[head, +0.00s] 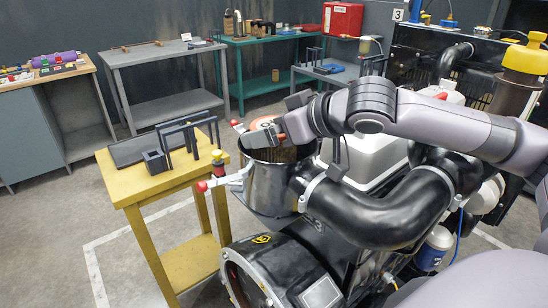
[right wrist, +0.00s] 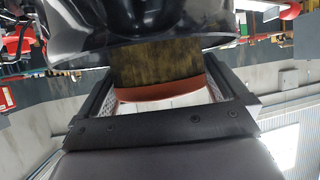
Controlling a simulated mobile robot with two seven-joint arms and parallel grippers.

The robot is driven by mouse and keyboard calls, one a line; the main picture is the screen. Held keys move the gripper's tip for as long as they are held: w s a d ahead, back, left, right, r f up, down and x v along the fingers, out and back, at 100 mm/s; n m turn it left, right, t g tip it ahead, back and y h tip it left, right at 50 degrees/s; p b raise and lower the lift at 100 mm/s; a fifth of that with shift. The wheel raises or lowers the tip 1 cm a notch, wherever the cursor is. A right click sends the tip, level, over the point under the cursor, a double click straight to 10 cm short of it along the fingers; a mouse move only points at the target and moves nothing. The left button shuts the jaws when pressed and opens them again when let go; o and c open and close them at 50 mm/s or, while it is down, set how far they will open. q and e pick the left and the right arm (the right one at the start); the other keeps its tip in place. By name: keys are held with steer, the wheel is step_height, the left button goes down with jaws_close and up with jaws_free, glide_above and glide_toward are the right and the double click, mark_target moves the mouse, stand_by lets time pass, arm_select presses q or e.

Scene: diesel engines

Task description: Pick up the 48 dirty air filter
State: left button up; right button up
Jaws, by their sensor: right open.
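The dirty air filter (head: 264,123) shows an orange-rimmed, pale end cap at the mouth of the round metal housing (head: 262,190) in the head view. Brown pleats show below the cap. In the right wrist view the filter (right wrist: 158,68) has grimy brown pleats and an orange-red rim. My right gripper (head: 272,138) is over the housing, its fingers partly hidden by the wrist. In the right wrist view the open right gripper (right wrist: 160,88) has one finger on each side of the filter's cap. I cannot tell whether they touch. My left gripper is not in view.
Red-tipped clamps (head: 203,186) stick out from the housing's side. A thick black intake pipe (head: 385,215) runs close on the right. A yellow table (head: 150,187) with dark racks stands left of the engine. Open floor lies farther left.

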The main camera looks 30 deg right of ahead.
steer(key=c, duration=1.3)
steer(key=shift+r, duration=0.15)
